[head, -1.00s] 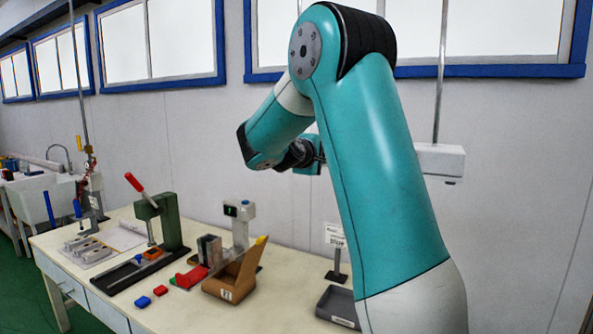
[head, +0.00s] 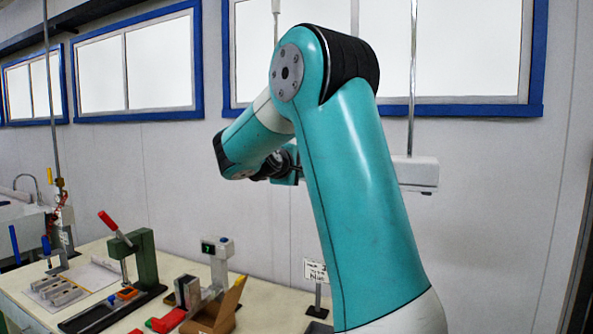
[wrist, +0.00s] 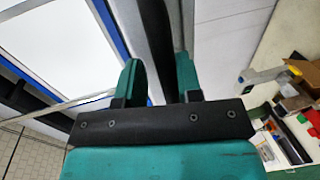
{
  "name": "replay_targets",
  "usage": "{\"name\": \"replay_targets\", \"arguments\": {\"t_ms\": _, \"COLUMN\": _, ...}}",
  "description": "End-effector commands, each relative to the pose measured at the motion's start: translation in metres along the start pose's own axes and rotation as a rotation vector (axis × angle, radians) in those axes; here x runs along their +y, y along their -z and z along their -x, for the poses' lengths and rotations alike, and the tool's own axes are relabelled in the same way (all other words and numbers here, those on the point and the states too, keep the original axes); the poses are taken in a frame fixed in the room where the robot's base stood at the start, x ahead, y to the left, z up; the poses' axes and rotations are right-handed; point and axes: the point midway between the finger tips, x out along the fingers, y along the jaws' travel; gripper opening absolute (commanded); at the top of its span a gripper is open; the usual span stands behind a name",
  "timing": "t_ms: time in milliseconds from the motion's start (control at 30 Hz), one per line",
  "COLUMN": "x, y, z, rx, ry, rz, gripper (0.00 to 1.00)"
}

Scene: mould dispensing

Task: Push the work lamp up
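A white box-shaped fixture (head: 416,174) hangs on a thin vertical rod at the right of the head view, behind my arm. It looks like the work lamp, partly covered by my arm's teal link. My gripper (head: 288,167) is at mid-height in the head view, left of that fixture and apart from it in the picture. In the wrist view my gripper (wrist: 160,78) has its two teal fingers spread. A dark strip shows between and beyond them; I cannot tell what it is or how near. I cannot make out the lamp in the wrist view.
The workbench (head: 262,292) at lower left carries a green press (head: 145,258) with a red handle, a grey device (head: 219,255), red pieces and a cardboard box (head: 222,310). Blue-framed windows line the wall.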

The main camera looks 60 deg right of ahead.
Motion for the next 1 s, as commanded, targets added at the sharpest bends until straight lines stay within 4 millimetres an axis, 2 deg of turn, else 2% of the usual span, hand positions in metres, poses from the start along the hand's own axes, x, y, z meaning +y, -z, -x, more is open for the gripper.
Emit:
{"name": "replay_targets", "arguments": {"t_ms": 333, "x": -0.003, "y": 0.0, "z": 0.001, "rx": 0.001, "ry": 0.006, "rz": 0.001, "gripper": 0.41}}
{"name": "replay_targets", "arguments": {"t_ms": 467, "x": -0.005, "y": 0.001, "z": 0.012, "rx": 0.003, "ry": 0.005, "rz": 0.001, "gripper": 0.41}}
{"name": "replay_targets", "arguments": {"t_ms": 567, "x": -0.007, "y": 0.001, "z": 0.031, "rx": 0.006, "ry": 0.005, "rz": -0.002, "gripper": 0.41}}
{"name": "replay_targets", "arguments": {"t_ms": 1000, "x": -0.005, "y": 0.002, "z": 0.135, "rx": 0.008, "ry": 0.005, "rz": 0.0, "gripper": 0.41}}
